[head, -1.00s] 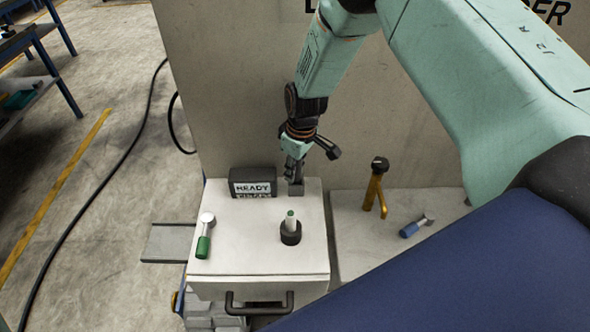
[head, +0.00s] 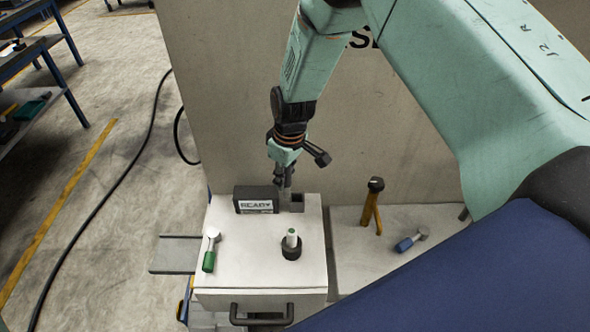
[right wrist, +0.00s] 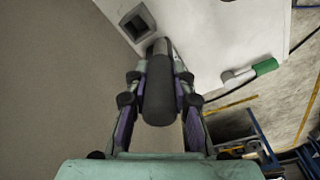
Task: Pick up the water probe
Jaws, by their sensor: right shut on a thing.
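My right gripper (head: 285,190) is shut on a dark grey, rounded, rod-like probe (right wrist: 159,92), seen between its fingers in the right wrist view. I take it for the water probe, but no label shows. In the head view it is small and mostly hidden by the gripper, just left of an empty square socket (head: 297,202) on the white cabinet top (head: 250,268). The socket also shows in the right wrist view (right wrist: 137,24), beyond the probe's far end. My left gripper is not in view.
A READY display box (head: 256,200) stands close left of the gripper. A green-handled tool (head: 209,259) lies at left; a green-tipped piece stands in a round black holder (head: 291,250). A yellow tap-like fitting (head: 372,208) and blue-handled tool (head: 409,243) are right. A wall rises behind.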

